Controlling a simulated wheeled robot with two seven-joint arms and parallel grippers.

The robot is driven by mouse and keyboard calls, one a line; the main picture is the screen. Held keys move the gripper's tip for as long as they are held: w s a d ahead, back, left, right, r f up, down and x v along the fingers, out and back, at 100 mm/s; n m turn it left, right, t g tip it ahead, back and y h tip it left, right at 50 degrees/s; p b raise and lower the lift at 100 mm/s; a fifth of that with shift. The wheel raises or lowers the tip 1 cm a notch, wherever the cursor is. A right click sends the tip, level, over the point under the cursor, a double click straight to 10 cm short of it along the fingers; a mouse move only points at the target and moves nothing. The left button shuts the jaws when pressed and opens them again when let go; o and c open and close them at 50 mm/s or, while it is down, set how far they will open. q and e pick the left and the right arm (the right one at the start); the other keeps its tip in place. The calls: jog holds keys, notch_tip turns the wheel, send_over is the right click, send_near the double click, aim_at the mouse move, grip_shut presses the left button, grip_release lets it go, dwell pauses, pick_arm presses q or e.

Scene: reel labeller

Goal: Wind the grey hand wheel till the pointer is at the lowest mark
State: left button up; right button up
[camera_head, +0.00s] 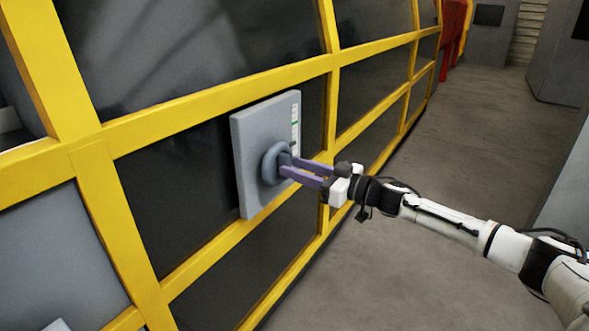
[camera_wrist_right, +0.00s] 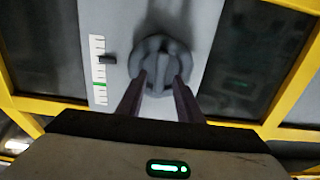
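The grey hand wheel (camera_head: 271,164) sits on a light grey panel (camera_head: 243,150) fixed to the yellow-framed machine. In the right wrist view the wheel (camera_wrist_right: 160,50) shows a raised bar across its face. My right gripper (camera_head: 287,166) is at the wheel, its two purple fingers apart. In the wrist view its fingertips (camera_wrist_right: 159,80) lie either side of the bar, seemingly with small gaps. A white scale (camera_wrist_right: 98,70) with dark ticks and a green mark (camera_wrist_right: 99,84) is left of the wheel. The dark pointer (camera_wrist_right: 107,60) is near mid-scale, a little above the green mark in that picture. My left gripper is out of view.
Yellow frame bars (camera_head: 210,98) with dark panes surround the panel. The grey floor (camera_head: 460,150) to the right of the machine is open. Grey cabinets (camera_head: 555,60) stand at the right, and a red post (camera_head: 452,35) is at the back.

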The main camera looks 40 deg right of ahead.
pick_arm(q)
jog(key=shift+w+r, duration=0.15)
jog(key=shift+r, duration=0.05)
pick_arm(e)
jog(key=shift+w+a, duration=0.2)
jog(key=shift+w, duration=0.3)
grip_shut()
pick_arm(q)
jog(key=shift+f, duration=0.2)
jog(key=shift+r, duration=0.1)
pick_arm(e)
jog(key=shift+n, duration=0.4)
